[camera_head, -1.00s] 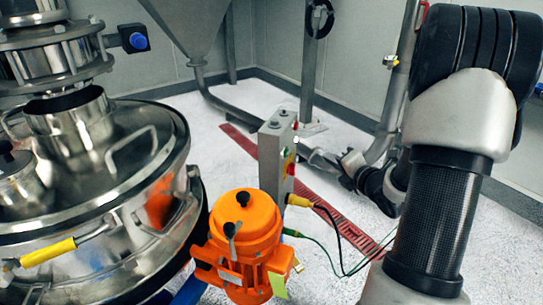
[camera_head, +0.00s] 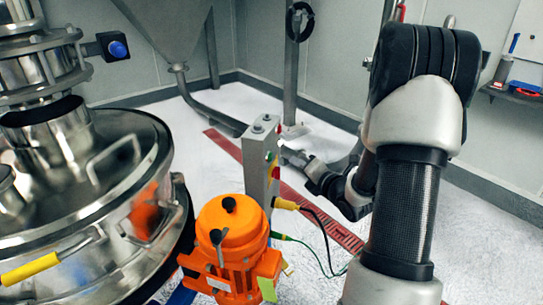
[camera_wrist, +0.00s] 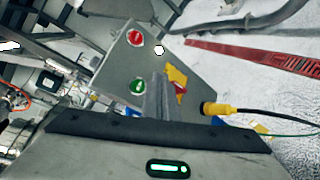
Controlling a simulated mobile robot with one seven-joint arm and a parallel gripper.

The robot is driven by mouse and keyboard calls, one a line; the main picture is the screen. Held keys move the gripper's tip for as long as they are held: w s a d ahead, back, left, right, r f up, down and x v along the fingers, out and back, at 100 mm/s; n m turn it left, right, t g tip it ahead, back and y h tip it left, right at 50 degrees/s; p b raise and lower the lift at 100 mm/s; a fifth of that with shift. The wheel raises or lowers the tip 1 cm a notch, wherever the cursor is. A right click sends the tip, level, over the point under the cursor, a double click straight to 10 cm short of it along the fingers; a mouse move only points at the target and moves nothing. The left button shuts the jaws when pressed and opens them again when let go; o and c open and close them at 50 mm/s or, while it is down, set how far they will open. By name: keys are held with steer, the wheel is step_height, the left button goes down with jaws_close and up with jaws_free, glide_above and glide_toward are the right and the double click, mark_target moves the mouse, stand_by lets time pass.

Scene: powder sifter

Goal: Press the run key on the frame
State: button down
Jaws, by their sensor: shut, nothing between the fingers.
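The grey control box (camera_head: 257,160) stands on the frame, right of the steel sifter. In the wrist view its panel (camera_wrist: 118,62) carries a round green key (camera_wrist: 137,86) and a round red key (camera_wrist: 135,38), both with white marks, plus a yellow plate (camera_wrist: 176,74) with a red knob (camera_wrist: 180,88). No readable label shows which is the run key. My gripper (camera_wrist: 158,80) is shut and empty, its fingers in front of the panel between the green key and the yellow plate. I cannot tell any contact. In the head view my gripper (camera_head: 287,155) is right of the box.
An orange motor (camera_head: 238,245) stands below the box. The sifter (camera_head: 80,190) fills the left, with a yellow-gripped handle (camera_head: 30,269). White floor lies open behind and right.

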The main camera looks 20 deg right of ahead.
mark_target(270, 157)
steer(key=shift+w+a+b, duration=0.8)
steer(key=shift+w+a, duration=0.4)
steer(key=shift+a, duration=0.3)
steer(key=shift+a+f+b, duration=0.1)
steer(key=shift+a+b, duration=0.05)
steer(key=shift+b, duration=0.15)
stand_by(0.8)
steer(key=shift+w+a+b, duration=0.2)
steer(key=shift+w+b, duration=0.05)
steer(key=shift+b, duration=0.15)
